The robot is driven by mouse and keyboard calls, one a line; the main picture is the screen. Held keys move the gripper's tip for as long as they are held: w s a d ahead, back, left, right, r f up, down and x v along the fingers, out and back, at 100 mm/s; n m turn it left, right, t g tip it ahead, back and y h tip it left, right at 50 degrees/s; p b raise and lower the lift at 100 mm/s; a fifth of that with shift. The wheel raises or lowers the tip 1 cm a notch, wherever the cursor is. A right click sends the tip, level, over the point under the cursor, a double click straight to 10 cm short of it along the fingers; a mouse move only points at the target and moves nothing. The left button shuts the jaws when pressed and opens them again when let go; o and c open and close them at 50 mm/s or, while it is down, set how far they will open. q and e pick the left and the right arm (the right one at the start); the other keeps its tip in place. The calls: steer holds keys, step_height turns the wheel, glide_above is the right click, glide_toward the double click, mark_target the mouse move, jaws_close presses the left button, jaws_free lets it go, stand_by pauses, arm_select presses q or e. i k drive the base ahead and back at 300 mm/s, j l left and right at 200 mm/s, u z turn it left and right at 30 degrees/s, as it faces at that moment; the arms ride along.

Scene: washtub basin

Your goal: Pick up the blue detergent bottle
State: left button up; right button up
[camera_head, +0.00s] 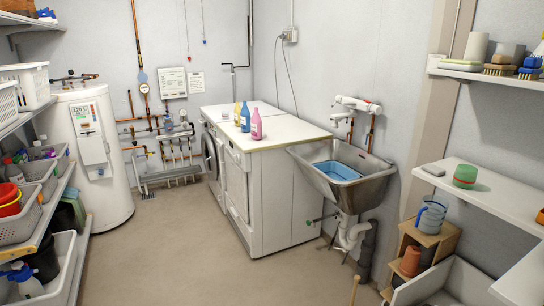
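The blue detergent bottle (245,117) stands upright on the white top of the washing machine and cabinet unit (283,131), near the middle of the view. A pink bottle (256,125) stands close to its right and nearer to me. The three are in a slanting row. Neither of my grippers is in view.
A steel washtub basin (370,188) with a blue tub inside stands right of the unit. Loaded shelves (62,200) line the left, with a white boiler (92,155) behind. Shelves (500,195) line the right. The middle floor (190,260) is clear.

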mark_target(245, 114)
steer(key=i+j+u, duration=0.35)
steer(key=i, duration=0.2)
steer(key=i+j+u, duration=0.3)
steer(key=i, duration=0.3)
steer(key=i+u, duration=0.35)
steer(key=i, duration=0.25)
steer(key=i+z, duration=0.2)
steer(key=i, duration=0.25)
steer(key=i+j+z, duration=0.2)
steer(key=i, duration=0.3)
steer(key=i+j+z, duration=0.2)
steer(key=i, duration=0.25)
steer(key=i+j+z, duration=0.15)
steer(key=i, duration=0.25)
steer(key=j, duration=0.1)
